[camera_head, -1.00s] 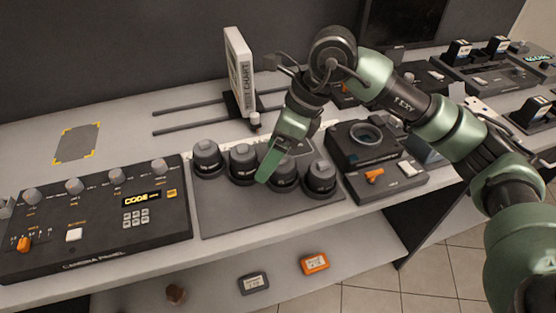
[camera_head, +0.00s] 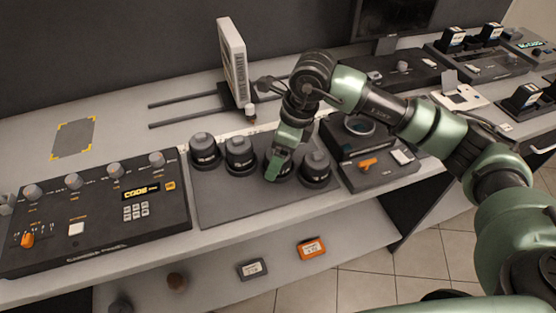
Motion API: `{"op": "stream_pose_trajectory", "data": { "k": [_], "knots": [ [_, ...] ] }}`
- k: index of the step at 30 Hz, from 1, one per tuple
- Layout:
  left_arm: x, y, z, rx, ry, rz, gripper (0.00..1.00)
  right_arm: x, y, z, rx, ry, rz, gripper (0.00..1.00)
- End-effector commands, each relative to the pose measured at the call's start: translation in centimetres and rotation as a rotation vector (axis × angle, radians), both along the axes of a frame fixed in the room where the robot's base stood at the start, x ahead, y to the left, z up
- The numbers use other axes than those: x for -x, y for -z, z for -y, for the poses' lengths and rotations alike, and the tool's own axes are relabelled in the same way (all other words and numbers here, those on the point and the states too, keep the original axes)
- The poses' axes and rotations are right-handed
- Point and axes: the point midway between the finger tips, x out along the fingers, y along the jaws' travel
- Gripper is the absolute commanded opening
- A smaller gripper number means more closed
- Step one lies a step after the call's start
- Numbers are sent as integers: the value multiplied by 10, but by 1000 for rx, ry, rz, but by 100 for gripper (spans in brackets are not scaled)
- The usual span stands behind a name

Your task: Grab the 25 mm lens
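Several black lenses with grey caps stand upright in a row on a grey mat (camera_head: 225,212). They are the far-left lens (camera_head: 205,150), the one beside it (camera_head: 240,156), the one under my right gripper (camera_head: 289,170) and the far-right one (camera_head: 316,168). Their labels are too small to read, so I cannot tell which is the 25 mm lens. My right gripper (camera_head: 277,171) points down at the third lens from the left and partly hides it. I cannot tell whether its fingers are open or closed around that lens. My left gripper is out of view.
A camera panel (camera_head: 95,215) with knobs lies left of the mat. A black device with a round glass (camera_head: 368,150) stands close on the right. A white test chart (camera_head: 232,60) stands on rails behind. Orange (camera_head: 311,249) and grey (camera_head: 252,269) boxes lie on the lower shelf.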

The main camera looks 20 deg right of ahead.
Motion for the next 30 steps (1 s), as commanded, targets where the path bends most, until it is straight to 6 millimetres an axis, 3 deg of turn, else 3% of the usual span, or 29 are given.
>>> {"op": "stream_pose_trajectory", "data": {
  "k": [2, 9, 11, 23, 30],
  "knots": [
    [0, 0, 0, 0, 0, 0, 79, 0, 0, 0, 0, 0, 0, 80],
    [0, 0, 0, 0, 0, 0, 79, 0, -1, 0, -1, 1, 0, 13],
    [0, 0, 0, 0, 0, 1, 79, 0, -1, 0, -1, 1, 0, 0],
    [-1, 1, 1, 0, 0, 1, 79, -1, -7, 0, -4, 1, 6, 0],
    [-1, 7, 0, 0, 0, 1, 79, -2, -38, -1, -4, -1, 9, 0]
  ]
}}
